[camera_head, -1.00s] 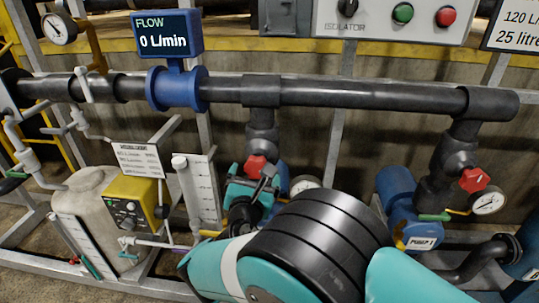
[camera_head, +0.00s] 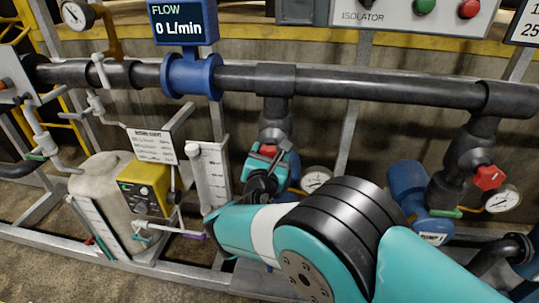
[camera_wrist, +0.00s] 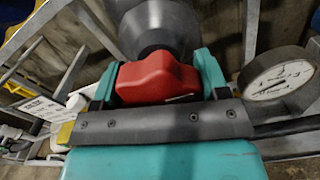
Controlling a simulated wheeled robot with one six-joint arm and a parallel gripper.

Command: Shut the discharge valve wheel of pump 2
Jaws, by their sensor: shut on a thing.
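A red valve wheel (camera_head: 268,149) sits on the grey valve body of the left riser, below the long dark pipe. My gripper (camera_head: 270,160) is at this wheel. In the wrist view the red wheel (camera_wrist: 158,80) lies between the two teal fingers of my gripper (camera_wrist: 160,74), which are shut on it from both sides. Another red valve wheel (camera_head: 488,177) is on the right riser, apart from my gripper. A blue pump (camera_head: 407,185) stands beside that riser; its label is too small to read surely. My arm hides most of what lies below the gripped wheel.
A pressure gauge (camera_head: 316,180) is close to the right of the gripped wheel. The blue flow meter display (camera_head: 183,22) reads 0 L/min. A grey tank (camera_head: 108,185) with a yellow control box (camera_head: 144,190) stands at left. The dark pipe (camera_head: 350,85) runs above my gripper.

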